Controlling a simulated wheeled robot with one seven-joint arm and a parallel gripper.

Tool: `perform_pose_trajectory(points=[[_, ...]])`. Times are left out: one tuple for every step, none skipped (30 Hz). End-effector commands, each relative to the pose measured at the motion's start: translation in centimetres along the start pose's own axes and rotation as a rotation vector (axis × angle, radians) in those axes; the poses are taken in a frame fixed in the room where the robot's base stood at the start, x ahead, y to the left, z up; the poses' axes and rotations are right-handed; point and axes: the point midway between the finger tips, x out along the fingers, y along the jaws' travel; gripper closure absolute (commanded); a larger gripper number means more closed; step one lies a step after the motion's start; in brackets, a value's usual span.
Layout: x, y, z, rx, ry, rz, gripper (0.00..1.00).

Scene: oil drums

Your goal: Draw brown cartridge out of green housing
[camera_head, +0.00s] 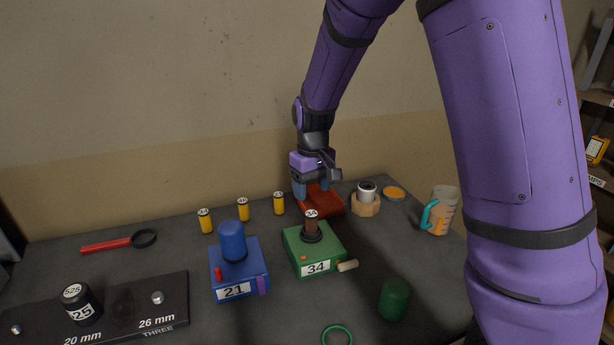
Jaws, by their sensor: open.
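The green housing (302,262) stands mid-table with a white label "34" on its front. The brown cartridge (312,224) stands upright in a dark collar on top of the housing, with a white "34" disc on its top end. My gripper (313,188) is open behind the housing, pointing down, over or close to a red-brown tray (332,207). It is apart from the cartridge. Whether the fingers touch the tray cannot be told.
A blue housing (253,259) marked "21" stands left of the green one. A green cylinder (394,299), green ring (337,335), wooden nut-shaped holder (365,206) and measuring jug (440,209) stand around. Yellow cylinders (243,210) stand behind. A magnifier (120,242) lies left.

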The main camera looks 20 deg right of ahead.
Motion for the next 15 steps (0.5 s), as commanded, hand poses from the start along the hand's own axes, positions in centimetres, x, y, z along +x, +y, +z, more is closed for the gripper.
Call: perform_pose_trajectory(points=[[0.3,0.0,-0.1,-0.001,-0.002,0.001,0.35],[0.5,0.0,-0.1,0.0,-0.002,0.002,0.35],[0.7,0.0,-0.1,0.0,-0.003,0.001,0.35],[1.0,0.0,-0.1,0.001,-0.003,0.001,0.35],[1.3,0.0,0.0,0.001,-0.004,0.001,0.35],[1.8,0.0,0.0,0.0,-0.004,0.001,0.35],[2.2,0.0,0.0,0.0,-0.004,0.002,0.35],[2.7,0.0,0.0,0.0,-0.005,0.002,0.35],[3.4,0.0,0.0,0.001,-0.005,0.001,0.35],[3.9,0.0,0.0,0.0,-0.004,0.001,0.35],[4.4,0.0,0.0,0.0,-0.006,0.001,0.35],[5.1,0.0,0.0,0.001,-0.005,0.001,0.35],[5.6,0.0,0.0,0.001,-0.005,0.002,0.35],[6.1,0.0,0.1,0.0,-0.006,0.001,0.35],[6.8,0.0,0.0,0.001,-0.004,0.001,0.35]])
